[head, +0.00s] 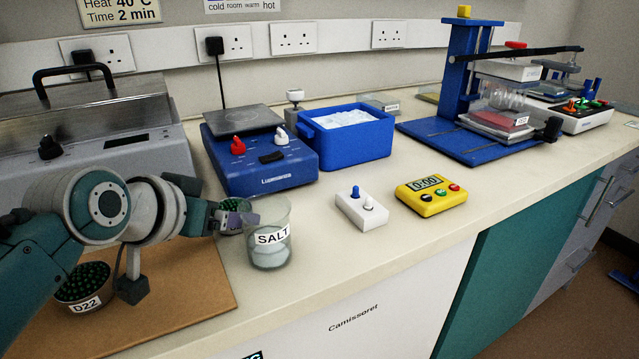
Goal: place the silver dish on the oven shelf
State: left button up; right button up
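I see no plainly silver dish and no oven shelf in the head view. My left gripper (240,213) reaches in from the left, beside the left rim of the glass beaker labelled SALT (272,252). A small container of green beads (231,203) is partly hidden behind the gripper; its material is unclear. The fingertips are small and overlap the container and beaker, so I cannot tell whether they are open or hold anything. A round pot labelled D22 (86,303), full of green beads, stands under my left arm. My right gripper is out of view.
A metal-lidded grey unit (135,140) stands at the back left. A blue balance-like device (260,165), a blue ice box (350,143), a white switch box (361,210) and a yellow timer (429,196) stand along the bench. A brown board (190,310) lies front left.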

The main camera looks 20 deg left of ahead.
pick_arm(q)
jog(key=shift+w+f, duration=0.15)
jog(key=shift+w, duration=0.05)
jog(key=shift+c, duration=0.3)
jog(key=c, duration=0.9)
